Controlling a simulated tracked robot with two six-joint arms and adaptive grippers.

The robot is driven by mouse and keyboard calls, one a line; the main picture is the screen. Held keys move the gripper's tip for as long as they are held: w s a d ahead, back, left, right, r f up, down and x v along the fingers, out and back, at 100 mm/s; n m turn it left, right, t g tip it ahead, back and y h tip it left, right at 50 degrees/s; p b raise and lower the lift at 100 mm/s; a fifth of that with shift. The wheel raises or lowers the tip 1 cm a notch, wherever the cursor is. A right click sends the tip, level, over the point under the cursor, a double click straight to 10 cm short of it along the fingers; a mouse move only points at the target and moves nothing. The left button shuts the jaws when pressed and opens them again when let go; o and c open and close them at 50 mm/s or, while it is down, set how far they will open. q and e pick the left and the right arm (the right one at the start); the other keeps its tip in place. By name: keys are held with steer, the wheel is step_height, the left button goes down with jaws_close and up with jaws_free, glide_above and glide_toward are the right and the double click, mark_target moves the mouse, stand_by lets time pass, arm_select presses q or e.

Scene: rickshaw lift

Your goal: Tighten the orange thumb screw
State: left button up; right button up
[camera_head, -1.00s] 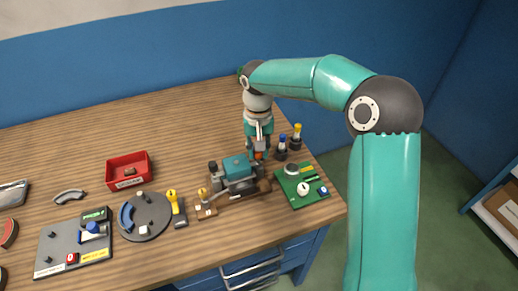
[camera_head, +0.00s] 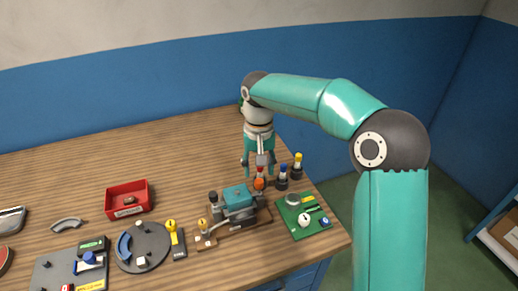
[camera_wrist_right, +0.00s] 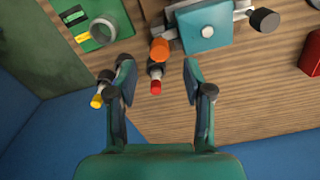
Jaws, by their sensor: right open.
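The orange thumb screw (camera_head: 259,184) sits at the back of the teal clamp device (camera_head: 238,198) on the wooden table. In the right wrist view the orange screw (camera_wrist_right: 159,50) lies just beyond the fingertips, roughly centred between them, beside the teal block (camera_wrist_right: 209,26). My right gripper (camera_head: 258,168) is open behind and above the screw. In the wrist view its fingers (camera_wrist_right: 157,72) are spread wide and hold nothing. A red-capped bottle (camera_wrist_right: 155,86) shows between them, below the screw. My left gripper is not in view.
A green board (camera_head: 302,227) is at the table's right corner. A red bin (camera_head: 125,210) and a grey round plate (camera_head: 153,255) are left. The back of the table is clear.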

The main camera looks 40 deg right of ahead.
mark_target(259, 181)
step_height(259, 181, up, 7)
stand_by(0.3)
stand_by(0.5)
